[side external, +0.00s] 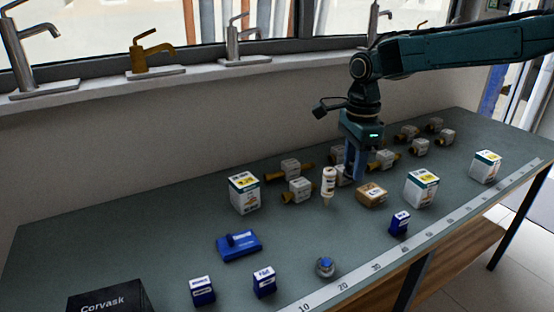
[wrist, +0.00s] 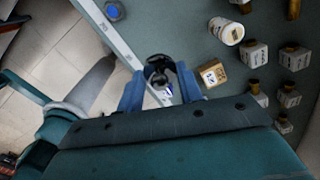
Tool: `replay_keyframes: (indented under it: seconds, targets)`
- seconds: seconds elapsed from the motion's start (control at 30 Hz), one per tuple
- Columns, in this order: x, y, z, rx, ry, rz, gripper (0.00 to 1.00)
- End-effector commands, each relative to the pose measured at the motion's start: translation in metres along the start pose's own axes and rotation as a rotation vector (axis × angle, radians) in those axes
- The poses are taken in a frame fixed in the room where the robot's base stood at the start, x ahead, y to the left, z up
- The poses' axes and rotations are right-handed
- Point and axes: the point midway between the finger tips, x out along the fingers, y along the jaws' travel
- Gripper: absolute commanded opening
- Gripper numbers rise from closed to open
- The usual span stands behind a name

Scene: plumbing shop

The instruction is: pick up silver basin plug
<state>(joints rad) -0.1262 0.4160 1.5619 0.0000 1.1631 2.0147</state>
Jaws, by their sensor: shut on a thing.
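The silver basin plug (wrist: 159,64) shows in the wrist view as a small dark and silvery rounded piece between my fingertips. My gripper (wrist: 159,72) is shut on it, with one blue finger on each side. In the side external view my gripper (side external: 352,178) points down over the table, behind the cardboard box and right of the white bottle. I cannot make out the plug clearly there.
A cardboard box (side external: 371,195), a white bottle (side external: 328,184) and several grey and brass valves (side external: 299,190) stand close to my gripper. A measuring strip (side external: 390,257) runs along the front edge of the table (side external: 150,235).

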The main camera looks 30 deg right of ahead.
Motion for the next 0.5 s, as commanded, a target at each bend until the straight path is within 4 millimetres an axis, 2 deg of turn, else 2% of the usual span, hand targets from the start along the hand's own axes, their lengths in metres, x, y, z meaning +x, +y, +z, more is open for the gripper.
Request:
replay_keyframes:
  seconds: [0.17, 0.5]
  targets:
    - [-0.0078, 0.0000, 0.0000, 0.000, 0.000, 0.000, 0.13]
    - [-0.0082, 0.0001, 0.0000, 0.000, 0.000, 0.000, 0.13]
